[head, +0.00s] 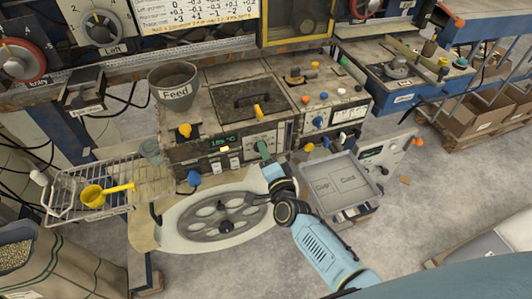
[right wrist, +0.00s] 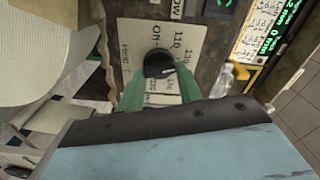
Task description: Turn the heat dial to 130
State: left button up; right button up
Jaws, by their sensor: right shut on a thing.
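The heat dial (right wrist: 157,62) is a black knob on a pale, worn scale plate (right wrist: 135,40) in the right wrist view. The plate carries the word Off and several numbers, among them what looks like 110. A small light mark shows on the knob, but I cannot tell which number it points at. My right gripper (right wrist: 159,88) has its green fingers on either side of the knob, shut on it. In the head view the right gripper (head: 264,151) is at the machine's front panel (head: 262,138) and hides the dial. My left gripper is out of view.
A green display (head: 223,140) sits left of the dial. The Feed cup (head: 174,82) stands at the machine's back left. A grey Cup and Card tray (head: 345,183) lies right of my arm. A wire basket (head: 75,207) with a yellow scoop (head: 95,195) is at left.

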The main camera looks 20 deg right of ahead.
dwell(0.3)
jog(key=o, duration=1)
jog(key=s, duration=1.3)
jog(key=shift+s+d, duration=0.2)
jog(key=shift+s, duration=0.05)
